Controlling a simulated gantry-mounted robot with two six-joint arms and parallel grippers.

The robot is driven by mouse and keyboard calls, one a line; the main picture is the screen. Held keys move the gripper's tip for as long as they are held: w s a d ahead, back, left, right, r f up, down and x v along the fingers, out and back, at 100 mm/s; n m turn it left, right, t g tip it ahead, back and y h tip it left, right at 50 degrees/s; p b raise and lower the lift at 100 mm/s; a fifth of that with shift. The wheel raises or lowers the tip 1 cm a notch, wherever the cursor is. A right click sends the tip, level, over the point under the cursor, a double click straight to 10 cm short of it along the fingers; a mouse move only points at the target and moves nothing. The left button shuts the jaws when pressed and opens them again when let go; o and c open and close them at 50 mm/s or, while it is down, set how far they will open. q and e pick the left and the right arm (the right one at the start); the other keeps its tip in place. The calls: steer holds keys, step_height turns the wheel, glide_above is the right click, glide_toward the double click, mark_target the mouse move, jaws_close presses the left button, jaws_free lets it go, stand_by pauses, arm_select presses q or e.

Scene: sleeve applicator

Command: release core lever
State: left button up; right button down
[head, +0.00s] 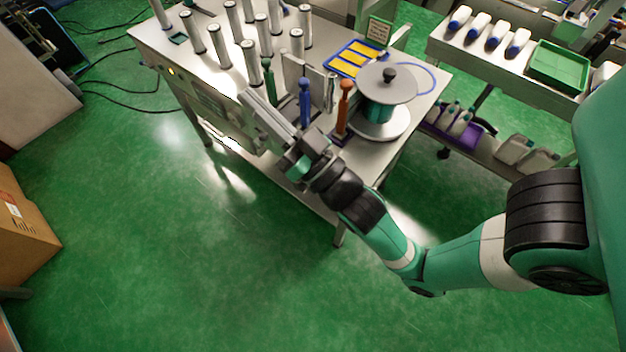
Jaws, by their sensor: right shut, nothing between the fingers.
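Three upright levers stand along the front of the steel bench: a green-handled one (268,78), a blue-handled one (305,100) and an orange-handled one (344,105). I cannot tell from labels which is the core lever. My right arm reaches in from the right. Its right gripper (247,97) is shut and empty at the bench's front edge. Its tips appear just left of and below the green lever, apart from all three handles. The gripper and wrist hide part of the bench front and the lower part of the green lever. My left gripper is not in view.
The steel bench (180,72) carries several upright rollers (220,45) at the back left. A shelf with a green bin (558,66) is beyond. The floor in front is clear.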

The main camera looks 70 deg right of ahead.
arm_select(q)
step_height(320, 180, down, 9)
steer(key=b, duration=0.8)
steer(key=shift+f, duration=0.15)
arm_select(e)
steer(key=s+d+f+g, duration=0.1)
steer(key=s+f, duration=0.4)
steer(key=f, duration=0.5)
steer(key=s+d+f+g, duration=0.1)
steer(key=s+f+g, duration=0.3)
steer(key=f, duration=0.7)
steer(key=s+f+g, duration=0.3)
steer(key=s+f, duration=0.5)
steer(key=f, duration=0.3)
steer(key=shift+d+n, duration=0.3)
steer(key=shift+d, duration=0.1)
